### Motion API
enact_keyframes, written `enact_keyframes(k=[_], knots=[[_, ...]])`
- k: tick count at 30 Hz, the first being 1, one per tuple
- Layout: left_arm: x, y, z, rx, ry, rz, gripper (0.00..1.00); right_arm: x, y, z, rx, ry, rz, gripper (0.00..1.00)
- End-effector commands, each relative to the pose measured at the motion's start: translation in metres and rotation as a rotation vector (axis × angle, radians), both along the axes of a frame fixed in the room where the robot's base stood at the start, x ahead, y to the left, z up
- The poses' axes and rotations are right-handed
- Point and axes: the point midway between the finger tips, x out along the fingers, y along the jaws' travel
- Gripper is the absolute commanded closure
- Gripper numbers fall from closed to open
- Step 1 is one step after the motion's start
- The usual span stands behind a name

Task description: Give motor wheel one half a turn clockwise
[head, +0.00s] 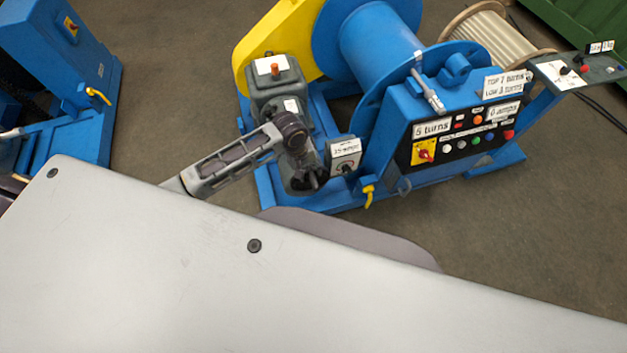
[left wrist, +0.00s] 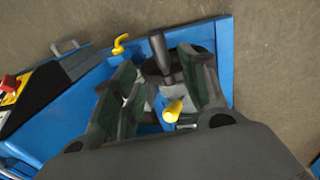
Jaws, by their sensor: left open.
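The grey motor (head: 275,90) with an orange-red cap stands at the near left of the blue winch. What I take for its wheel is a dark round part with an upright black handle (left wrist: 160,50) and a yellow peg (left wrist: 172,110), seen in the left wrist view. My left gripper (head: 308,180) hangs at the motor's near end in the head view. In the left wrist view its fingers (left wrist: 162,72) are spread, one on each side of the dark part. I cannot tell whether they touch it. In the head view my gripper and wrist hide most of the wheel.
A blue control box (head: 440,150) with buttons and a red-yellow switch stands right of the motor. A small labelled box (head: 345,155) and a yellow hook (head: 368,195) are close to the gripper. Another blue machine (head: 60,60) is at far left. Open floor lies between.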

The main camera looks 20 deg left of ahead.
Motion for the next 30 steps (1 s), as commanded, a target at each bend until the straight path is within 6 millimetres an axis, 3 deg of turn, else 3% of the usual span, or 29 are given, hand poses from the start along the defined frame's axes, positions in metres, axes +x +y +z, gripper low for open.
enact_keyframes(k=[18,30], knots=[[0.008,-0.012,-0.073,0.001,0.0,-0.001,0.56,0.0,0.008,-0.006,0.009,0.0,-0.003,0.6],[0.01,-0.015,-0.094,0.001,-0.001,-0.001,0.56,0.0,0.005,-0.007,0.005,0.0,-0.002,0.6]])
